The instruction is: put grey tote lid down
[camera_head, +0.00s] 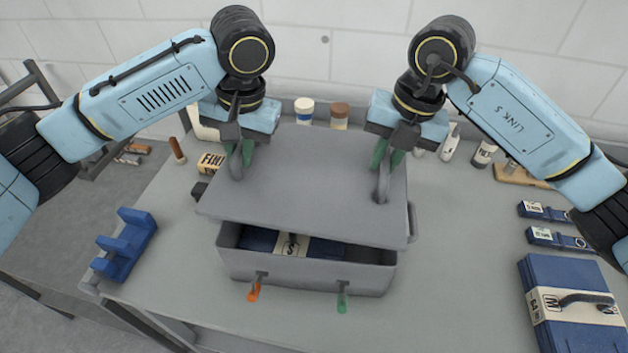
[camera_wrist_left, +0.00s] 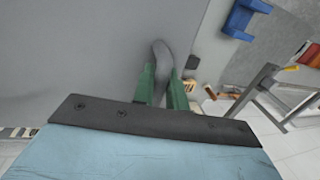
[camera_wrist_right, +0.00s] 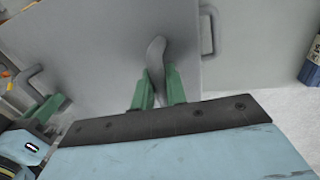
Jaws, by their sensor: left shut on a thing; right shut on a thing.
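The grey tote lid (camera_head: 305,175) is held tilted above the grey tote (camera_head: 300,274), its near edge raised clear of the tote's front rim. Folded blue items with a pale label (camera_head: 292,245) show inside through the front gap. My left gripper (camera_head: 238,160) is shut on the lid's left handle, which also shows in the left wrist view (camera_wrist_left: 160,62). My right gripper (camera_head: 384,172) is shut on the lid's right handle, seen between green fingers in the right wrist view (camera_wrist_right: 156,65). The tote's back rim is hidden under the lid.
An orange-tipped latch (camera_head: 254,290) and a green-tipped latch (camera_head: 342,300) hang on the tote's front. A blue holder (camera_head: 125,243) stands at the table's left edge. A blue folded pack (camera_head: 570,300) lies at right. Bottles and jars (camera_head: 304,110) line the back.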

